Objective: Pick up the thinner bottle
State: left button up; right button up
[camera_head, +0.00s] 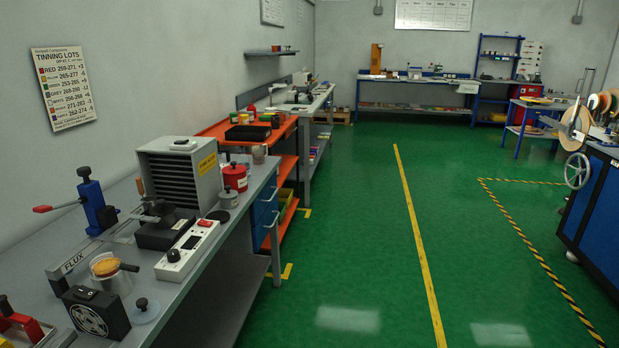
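No thin and thick bottle pair can be made out clearly. A small red bottle-like item (252,111) stands on the orange cart (212,131) beyond the near bench, among several small coloured containers. It is too small to tell its exact shape. A red can with a black knob (235,177) stands on the near bench. Neither of my grippers is in view.
The near grey bench (215,240) along the left holds a grey finned unit (180,170), a white control box (187,250), a fan (97,314) and a blue press (95,205). Green floor (350,220) is clear. A blue machine (597,215) stands right; benches line the back.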

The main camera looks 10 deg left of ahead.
aim_at(242, 160)
jog(key=z, duration=0.4)
jog(key=i, duration=1.2)
jog(key=u, duration=0.45)
jog(key=i, duration=1.75)
jog(key=u, duration=1.15)
